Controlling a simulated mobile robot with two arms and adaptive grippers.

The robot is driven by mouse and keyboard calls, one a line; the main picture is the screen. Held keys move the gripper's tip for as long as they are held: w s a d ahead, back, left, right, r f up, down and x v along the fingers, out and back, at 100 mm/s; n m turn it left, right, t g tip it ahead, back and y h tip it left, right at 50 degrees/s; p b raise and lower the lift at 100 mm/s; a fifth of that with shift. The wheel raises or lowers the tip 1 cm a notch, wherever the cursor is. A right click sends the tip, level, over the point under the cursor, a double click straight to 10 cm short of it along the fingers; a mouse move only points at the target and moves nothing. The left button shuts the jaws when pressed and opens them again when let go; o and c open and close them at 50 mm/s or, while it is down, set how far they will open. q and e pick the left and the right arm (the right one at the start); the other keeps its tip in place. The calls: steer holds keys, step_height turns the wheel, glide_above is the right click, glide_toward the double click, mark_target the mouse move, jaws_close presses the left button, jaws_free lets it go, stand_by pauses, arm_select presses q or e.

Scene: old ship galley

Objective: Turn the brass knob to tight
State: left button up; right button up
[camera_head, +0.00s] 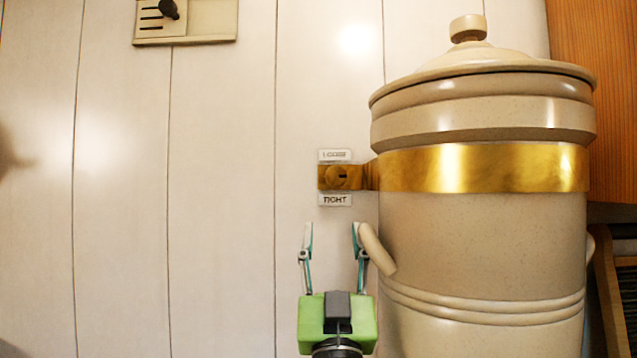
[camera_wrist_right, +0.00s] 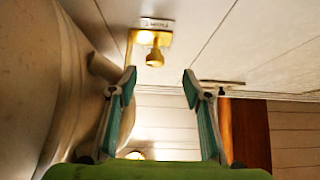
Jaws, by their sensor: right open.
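The brass knob (camera_head: 338,177) sits on a brass plate on the white panelled wall, at the end of a brass band (camera_head: 480,168) around a large beige lidded crock (camera_head: 480,240). A label reading "TIGHT" (camera_head: 335,200) is below the knob, and another label (camera_head: 335,155) is above it, too blurred to read surely. My right gripper (camera_head: 331,235) is open and empty below the knob, apart from it. In the right wrist view, the knob (camera_wrist_right: 155,57) shows ahead, beyond the gap between the open fingers (camera_wrist_right: 160,85). My left gripper is not in view.
The crock's slanted handle (camera_head: 376,249) is close beside my right gripper's right finger. A beige wall plate with a dark lever (camera_head: 186,20) is at upper left. A wooden panel (camera_head: 592,100) stands at right. The wall left of the gripper is clear.

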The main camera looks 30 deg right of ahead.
steer(key=h+p, duration=0.1)
steer(key=p, duration=0.1)
glide_toward(337, 178)
steer(key=r, duration=0.2)
steer(key=shift+m, duration=0.3)
steer(key=p+x, duration=0.1)
steer(key=x, duration=0.1)
steer(key=p+x, duration=0.1)
steer(key=x, duration=0.2)
steer(key=w+f+p+x, duration=0.1)
steer(key=x, duration=0.2)
steer(key=shift+d+r+p, duration=0.15)
steer(key=shift+d+p, duration=0.15)
steer(key=shift+p, duration=0.05)
steer(key=shift+w+d+r, duration=0.2)
steer(key=shift+w+r, duration=0.25)
steer(key=shift+w+d, duration=0.1)
steer(key=shift+w, duration=0.05)
steer(key=c, duration=1.1)
